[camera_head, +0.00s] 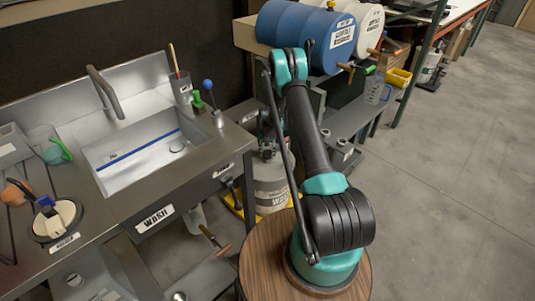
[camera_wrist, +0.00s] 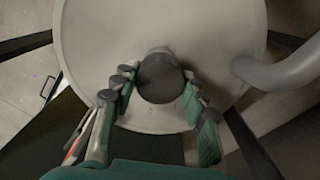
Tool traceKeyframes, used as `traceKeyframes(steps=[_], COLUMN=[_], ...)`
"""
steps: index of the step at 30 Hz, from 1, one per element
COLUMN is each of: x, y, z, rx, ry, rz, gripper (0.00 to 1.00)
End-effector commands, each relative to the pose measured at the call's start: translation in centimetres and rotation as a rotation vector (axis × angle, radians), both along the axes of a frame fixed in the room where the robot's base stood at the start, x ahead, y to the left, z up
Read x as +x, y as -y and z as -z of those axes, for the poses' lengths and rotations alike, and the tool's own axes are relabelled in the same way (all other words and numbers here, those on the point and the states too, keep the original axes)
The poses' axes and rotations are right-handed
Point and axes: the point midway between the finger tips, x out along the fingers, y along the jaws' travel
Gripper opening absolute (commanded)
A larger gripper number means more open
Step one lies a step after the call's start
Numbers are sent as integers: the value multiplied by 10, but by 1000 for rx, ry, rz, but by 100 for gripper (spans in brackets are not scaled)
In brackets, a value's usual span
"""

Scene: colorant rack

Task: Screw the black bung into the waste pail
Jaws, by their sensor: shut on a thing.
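The black bung (camera_wrist: 160,76) is a short dark cylinder at the middle of the wrist view. My gripper (camera_wrist: 158,84) is shut on it, with one green-padded finger on each side. The bung stands over the pale round top of the waste pail (camera_wrist: 95,35). I cannot tell how deep it sits or whether it touches the opening, which is hidden beneath it.
A grey curved pipe (camera_wrist: 288,70) reaches over the pail top at the right of the wrist view. A steel wash sink (camera_head: 145,150) stands left of the pail. Open floor is at the right.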

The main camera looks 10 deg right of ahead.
Motion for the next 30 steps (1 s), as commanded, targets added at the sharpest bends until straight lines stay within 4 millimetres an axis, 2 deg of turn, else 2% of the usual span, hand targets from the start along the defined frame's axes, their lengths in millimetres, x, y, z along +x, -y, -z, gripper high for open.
traceKeyframes(steps=[16, 20, 27, 28, 30], x=[0, 0, 0, 0, 0], y=[0, 0, 0, 0, 0], z=[1, 1, 1, 1, 1], rx=[0, 0, 0, 0, 0], ry=[0, 0, 0, 0, 0], rz=[662, 733, 740, 740, 740], gripper=[14, 14, 14, 47, 56])
